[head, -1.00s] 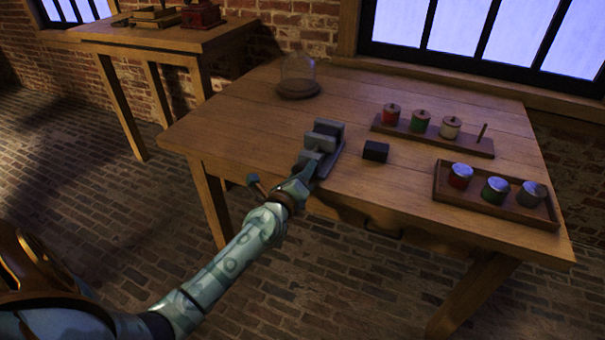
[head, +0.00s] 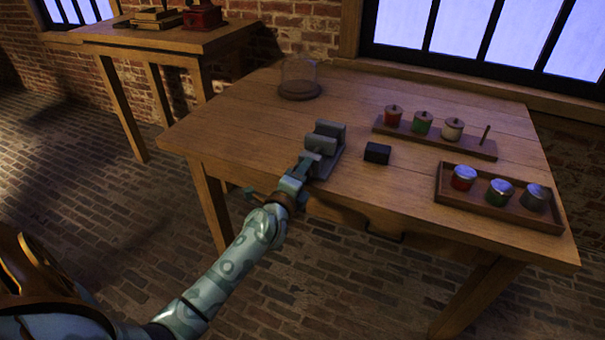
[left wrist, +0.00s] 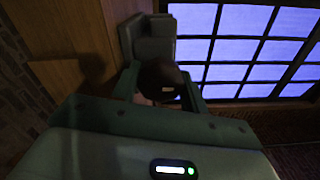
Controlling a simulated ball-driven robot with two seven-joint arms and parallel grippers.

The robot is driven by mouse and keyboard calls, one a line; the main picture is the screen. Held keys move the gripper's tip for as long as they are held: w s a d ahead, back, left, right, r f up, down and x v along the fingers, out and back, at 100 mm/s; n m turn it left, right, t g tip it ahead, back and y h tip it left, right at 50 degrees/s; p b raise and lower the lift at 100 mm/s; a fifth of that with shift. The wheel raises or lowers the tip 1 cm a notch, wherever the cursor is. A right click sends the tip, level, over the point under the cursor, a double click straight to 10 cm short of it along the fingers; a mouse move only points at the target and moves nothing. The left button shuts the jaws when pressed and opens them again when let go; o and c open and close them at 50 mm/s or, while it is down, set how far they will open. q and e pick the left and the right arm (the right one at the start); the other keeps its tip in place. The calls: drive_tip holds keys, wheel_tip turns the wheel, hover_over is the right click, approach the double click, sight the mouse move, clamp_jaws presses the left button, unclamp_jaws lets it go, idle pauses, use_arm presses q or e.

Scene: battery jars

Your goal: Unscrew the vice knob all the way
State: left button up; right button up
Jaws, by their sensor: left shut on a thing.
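The grey vice (head: 326,142) stands on the wooden table near its front left edge. My left gripper (head: 308,166) reaches in from the front and is shut on the vice knob at the vice's near end. In the head view the gripper hides the knob. In the left wrist view the dark round knob (left wrist: 160,78) sits between the two fingers of my left gripper (left wrist: 161,88), with the vice (left wrist: 150,38) just beyond it. My right gripper is not in view.
A small black block (head: 377,153) lies right of the vice. A glass dome (head: 299,78) stands behind it. A rack (head: 470,144) with several jars and a tray (head: 505,214) with three lidded jars are at the right. The table's left part is clear.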

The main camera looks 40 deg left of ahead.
use_arm(q)
drive_tip(key=shift+f, duration=0.15)
drive_tip(key=o, duration=0.9)
drive_tip(key=shift+d, duration=0.1)
drive_tip(key=shift+o, duration=0.5)
drive_tip(key=shift+s, duration=0.15)
drive_tip(key=shift+s, duration=0.35)
drive_tip(key=p+v, duration=0.1)
drive_tip(key=v, duration=1.4)
drive_tip(key=shift+s+p, duration=0.2)
drive_tip(key=shift+p, duration=0.15)
